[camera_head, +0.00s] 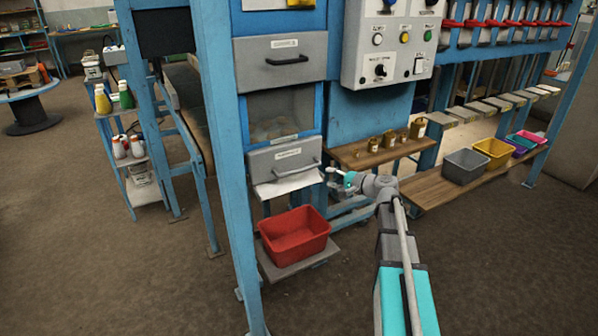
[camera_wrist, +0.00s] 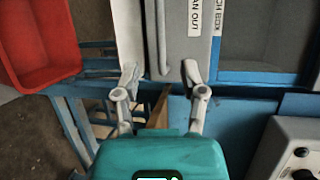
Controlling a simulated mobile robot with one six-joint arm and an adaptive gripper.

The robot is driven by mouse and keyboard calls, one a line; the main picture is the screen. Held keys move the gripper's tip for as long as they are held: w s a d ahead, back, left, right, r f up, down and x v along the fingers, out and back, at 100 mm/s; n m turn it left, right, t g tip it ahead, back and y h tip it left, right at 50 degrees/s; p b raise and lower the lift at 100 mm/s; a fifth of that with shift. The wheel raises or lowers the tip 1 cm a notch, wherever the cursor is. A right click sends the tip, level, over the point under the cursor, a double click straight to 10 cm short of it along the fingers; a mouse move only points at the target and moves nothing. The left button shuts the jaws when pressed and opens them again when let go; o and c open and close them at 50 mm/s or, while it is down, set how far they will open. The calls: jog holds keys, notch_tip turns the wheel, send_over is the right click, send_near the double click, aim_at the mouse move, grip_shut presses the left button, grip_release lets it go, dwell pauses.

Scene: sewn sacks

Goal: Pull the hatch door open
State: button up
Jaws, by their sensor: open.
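The lower grey hatch door (camera_head: 272,157) is on the front of the blue machine, below a dark window, and looks shut. Its grey bar handle (camera_head: 298,169) runs across it. In the wrist view the door (camera_wrist: 186,45) bears a label ending in "AN OUT", and the handle (camera_wrist: 151,40) runs up the picture. My gripper (camera_head: 332,181) is open and empty at the right of the door. In the wrist view the fingertips (camera_wrist: 160,72) stand either side of the handle's near end; I cannot tell whether they touch it.
A pale ledge (camera_head: 290,184) juts out under the door. A red bin (camera_head: 295,234) stands on a low shelf below. An upper grey door (camera_head: 280,60) has a dark handle. A control box (camera_head: 391,38) and a wooden shelf (camera_head: 360,153) with brass weights are to the right.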

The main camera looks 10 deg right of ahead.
aim_at(299, 171)
jog(key=b+x, duration=0.2)
jog(key=x, duration=1.1)
jog(key=shift+w+a+f, duration=0.1)
jog(key=shift+w+a, duration=0.1)
grip_shut()
